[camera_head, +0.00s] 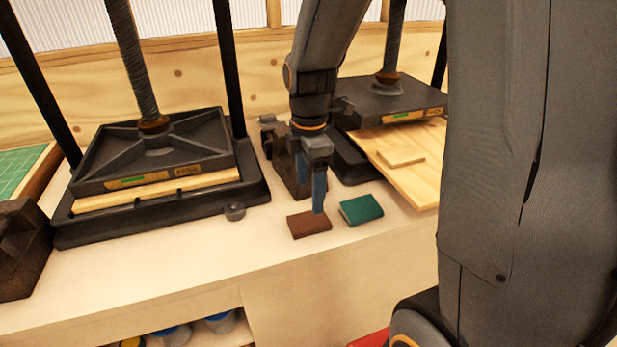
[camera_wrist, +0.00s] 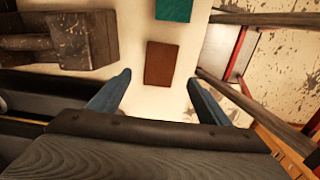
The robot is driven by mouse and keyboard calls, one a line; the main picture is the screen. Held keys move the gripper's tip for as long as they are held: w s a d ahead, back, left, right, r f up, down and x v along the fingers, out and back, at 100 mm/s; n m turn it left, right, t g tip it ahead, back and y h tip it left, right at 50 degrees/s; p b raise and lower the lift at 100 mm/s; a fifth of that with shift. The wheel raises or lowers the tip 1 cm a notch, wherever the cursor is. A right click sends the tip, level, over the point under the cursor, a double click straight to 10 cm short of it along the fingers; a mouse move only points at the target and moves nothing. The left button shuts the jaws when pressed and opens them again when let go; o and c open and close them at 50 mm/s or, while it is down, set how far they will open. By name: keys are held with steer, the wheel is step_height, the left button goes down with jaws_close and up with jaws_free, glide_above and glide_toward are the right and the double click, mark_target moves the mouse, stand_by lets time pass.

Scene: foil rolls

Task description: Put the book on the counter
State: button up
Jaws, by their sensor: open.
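A small brown book (camera_head: 309,224) lies flat on the pale counter (camera_head: 255,260), near its front edge. A green book (camera_head: 361,209) lies just to its right, apart from it. My gripper (camera_head: 319,200) points down just above or behind the brown book in the head view; its height over the book is hard to tell. In the wrist view, my gripper (camera_wrist: 158,79) has its blue fingers spread with nothing between the tips. The brown book (camera_wrist: 161,63) shows just beyond the gap and the green book (camera_wrist: 174,10) is cut off at the top edge.
A black press (camera_head: 155,165) with a wooden board stands at the left, and another press (camera_head: 395,105) at the back right. A pale board (camera_head: 425,180) juts from the right press. A dark worn block (camera_head: 20,250) stands at far left. The front counter is clear.

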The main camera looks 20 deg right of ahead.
steer(key=s+f+m+t, duration=0.1)
steer(key=s+m, duration=0.8)
steer(key=m, duration=0.9)
steer(key=shift+a+f, duration=0.25)
steer(key=shift+f, duration=0.25)
stand_by(0.5)
